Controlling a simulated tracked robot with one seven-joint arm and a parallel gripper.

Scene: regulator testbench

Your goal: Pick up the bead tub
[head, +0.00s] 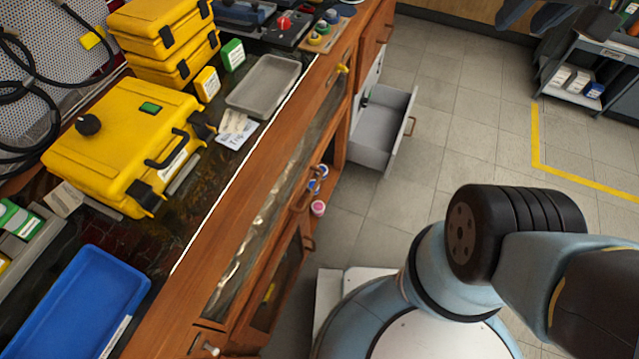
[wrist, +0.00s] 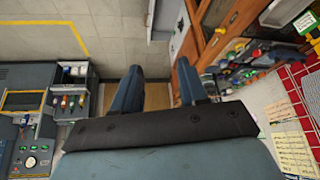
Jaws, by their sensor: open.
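I cannot tell for certain which thing is the bead tub. A small round tub with a pink top (head: 318,208) stands low in the open part of the wooden cabinet in the head view. Small blue-and-white round containers (head: 316,185) sit just above it, partly hidden by the cabinet frame. My gripper (wrist: 158,66) shows in the wrist view with its two fingers apart and nothing between them. It is outside the head view, where only my arm shows at the lower right. No tub is near the fingers.
The wooden bench (head: 255,190) carries yellow cases (head: 120,140), a grey tray (head: 264,98) and a blue tray (head: 75,305). A grey drawer (head: 382,128) sticks out over the floor. The tiled floor (head: 470,130) is clear right of it. A grey cart (head: 585,65) stands at the upper right.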

